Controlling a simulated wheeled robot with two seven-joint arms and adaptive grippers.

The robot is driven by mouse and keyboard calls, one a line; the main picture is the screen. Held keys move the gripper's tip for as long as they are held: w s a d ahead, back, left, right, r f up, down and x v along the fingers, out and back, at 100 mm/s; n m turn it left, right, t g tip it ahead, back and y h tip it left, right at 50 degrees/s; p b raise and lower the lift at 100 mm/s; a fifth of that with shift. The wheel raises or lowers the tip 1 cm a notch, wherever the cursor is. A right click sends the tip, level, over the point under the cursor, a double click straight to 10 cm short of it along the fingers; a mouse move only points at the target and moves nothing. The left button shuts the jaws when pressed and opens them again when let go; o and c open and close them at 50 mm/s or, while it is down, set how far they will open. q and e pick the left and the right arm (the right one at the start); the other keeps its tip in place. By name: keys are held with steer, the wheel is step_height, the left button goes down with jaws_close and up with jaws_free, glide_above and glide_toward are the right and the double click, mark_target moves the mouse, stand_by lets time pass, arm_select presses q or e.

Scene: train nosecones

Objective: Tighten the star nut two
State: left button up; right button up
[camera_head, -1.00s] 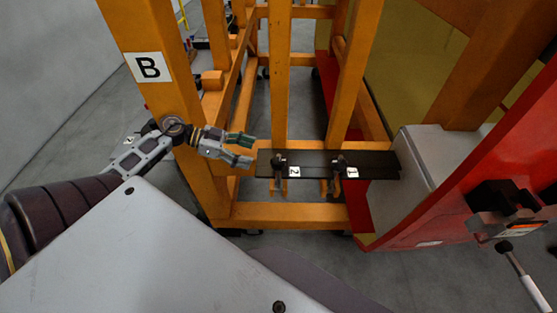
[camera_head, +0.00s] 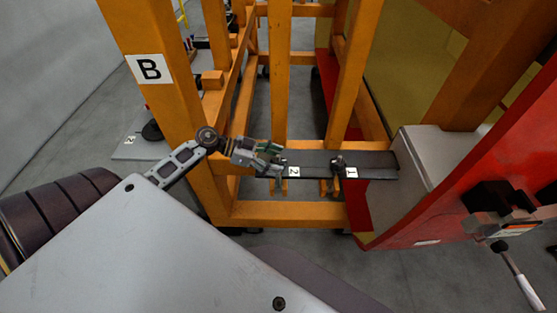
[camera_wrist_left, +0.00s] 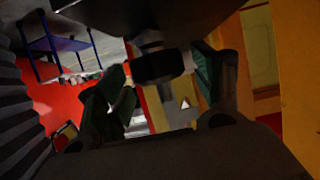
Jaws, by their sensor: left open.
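My left gripper (camera_head: 272,160) is open at the left end of the dark plate (camera_head: 310,160), where the label "2" (camera_head: 293,171) shows just right of its fingertips. In the head view the gripper covers most or all of star nut two. In the left wrist view a dark knob, which looks like star nut two (camera_wrist_left: 157,66), lies between the green-padded fingers of the gripper (camera_wrist_left: 160,85). I cannot tell whether the fingers touch it. My right gripper is not in view.
Another dark star nut (camera_head: 337,163) stands by the label "1" (camera_head: 351,172). Orange frame posts rise around the plate, one marked "B" (camera_head: 149,68). A grey box (camera_head: 415,160) and a red panel (camera_head: 450,195) with a dark latch close off the right side.

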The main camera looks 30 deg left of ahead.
arm_select(q)
steer(key=shift+x, duration=0.8)
steer(key=c, duration=1.1)
steer(key=shift+o, duration=0.2)
